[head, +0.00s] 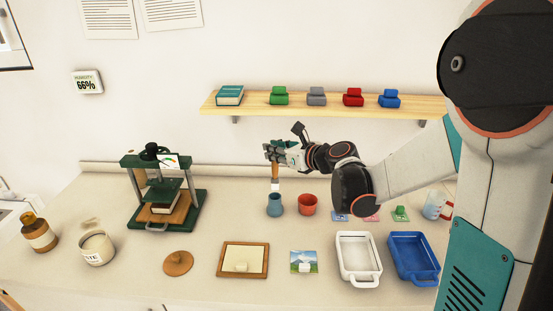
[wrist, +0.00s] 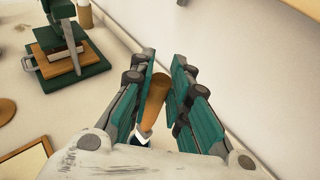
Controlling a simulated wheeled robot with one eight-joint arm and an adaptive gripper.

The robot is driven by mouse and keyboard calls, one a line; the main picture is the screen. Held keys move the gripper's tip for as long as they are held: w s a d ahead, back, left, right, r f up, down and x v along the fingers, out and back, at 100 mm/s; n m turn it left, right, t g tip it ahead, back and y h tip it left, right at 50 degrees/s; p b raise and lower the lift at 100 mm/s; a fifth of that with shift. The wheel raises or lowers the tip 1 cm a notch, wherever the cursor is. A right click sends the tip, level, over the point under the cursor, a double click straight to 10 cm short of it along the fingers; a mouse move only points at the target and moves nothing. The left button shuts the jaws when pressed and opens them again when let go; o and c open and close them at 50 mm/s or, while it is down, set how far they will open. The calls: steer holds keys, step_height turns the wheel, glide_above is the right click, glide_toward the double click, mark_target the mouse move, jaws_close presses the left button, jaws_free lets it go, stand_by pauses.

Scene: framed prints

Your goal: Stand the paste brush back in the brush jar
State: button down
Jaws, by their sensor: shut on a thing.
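The paste brush has a brown handle (head: 275,171) and a pale lower end (head: 276,186). My gripper (head: 278,155) is shut on the handle and holds the brush roughly upright, pale end down. A blue-grey jar (head: 275,205) stands on the counter directly below the brush in the head view. The pale end appears at or just above its rim; I cannot tell whether it is inside. In the wrist view the handle (wrist: 155,98) lies between the green finger pads, and part of something blue, likely the jar, shows beneath it, mostly hidden.
A red cup (head: 307,205) stands close right of the jar. A green press (head: 165,195) is to the left, with a labelled paste pot (head: 97,250) and a round brown lid (head: 178,263). White (head: 358,258) and blue (head: 413,258) trays lie front right. A shelf (head: 320,105) is above.

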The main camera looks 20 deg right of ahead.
mark_target(277, 173)
steer(key=shift+f+b, duration=2.8)
steer(key=shift+f, duration=1.15)
steer(key=c, duration=1.4)
jaws_free()
steer(key=shift+c, duration=0.2)
